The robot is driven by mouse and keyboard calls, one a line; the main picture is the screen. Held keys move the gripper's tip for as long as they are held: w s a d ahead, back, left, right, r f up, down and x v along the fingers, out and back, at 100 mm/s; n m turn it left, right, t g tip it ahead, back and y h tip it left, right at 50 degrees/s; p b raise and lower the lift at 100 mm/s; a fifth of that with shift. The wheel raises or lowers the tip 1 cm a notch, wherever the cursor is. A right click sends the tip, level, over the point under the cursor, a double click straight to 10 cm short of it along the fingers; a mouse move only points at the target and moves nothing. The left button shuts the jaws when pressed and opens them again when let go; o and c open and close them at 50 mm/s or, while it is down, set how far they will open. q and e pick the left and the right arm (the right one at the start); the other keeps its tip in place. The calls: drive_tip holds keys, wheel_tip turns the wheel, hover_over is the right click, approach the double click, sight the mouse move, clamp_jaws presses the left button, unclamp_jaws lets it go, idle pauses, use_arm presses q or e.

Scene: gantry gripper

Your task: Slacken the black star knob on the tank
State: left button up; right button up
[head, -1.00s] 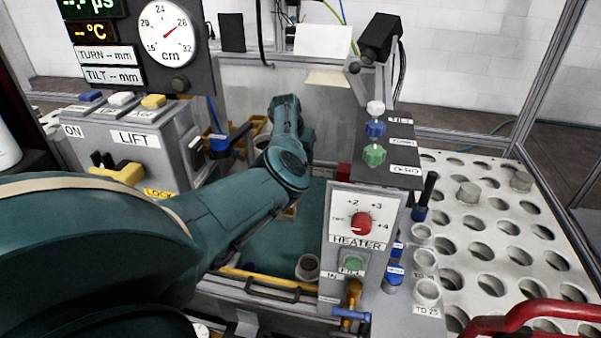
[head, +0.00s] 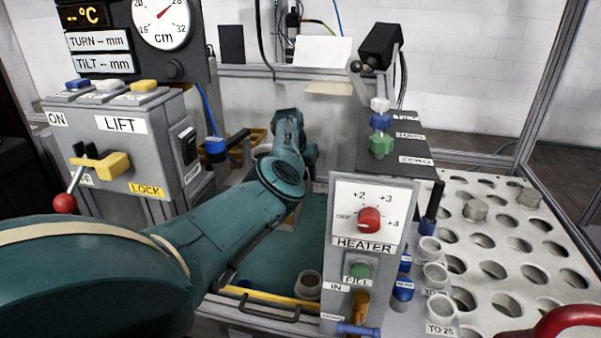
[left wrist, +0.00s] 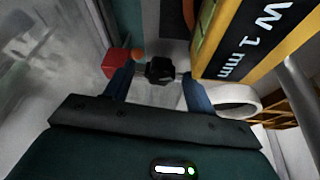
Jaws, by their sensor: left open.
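The black star knob (left wrist: 159,70) shows in the left wrist view, near the top centre, with a pale metal part behind and below it. My left gripper (left wrist: 158,84) is open. Its two blue fingers stand one on each side of the knob, with a visible gap on both sides. I cannot tell how deep the knob sits between them. In the head view my left arm reaches into the tank (head: 330,110), and its forearm hides the gripper and the knob. My right gripper is not in view.
In the left wrist view a red block (left wrist: 116,62) is beside the left finger and a yellow-framed label plate (left wrist: 252,40) is close on the right. A white ring (left wrist: 236,98) is below it. In the head view the heater panel (head: 345,262) stands right of my arm.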

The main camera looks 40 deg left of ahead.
use_arm(q)
drive_tip(key=shift+c, duration=0.6)
drive_tip(key=c, duration=0.9)
drive_tip(key=shift+o, duration=0.2)
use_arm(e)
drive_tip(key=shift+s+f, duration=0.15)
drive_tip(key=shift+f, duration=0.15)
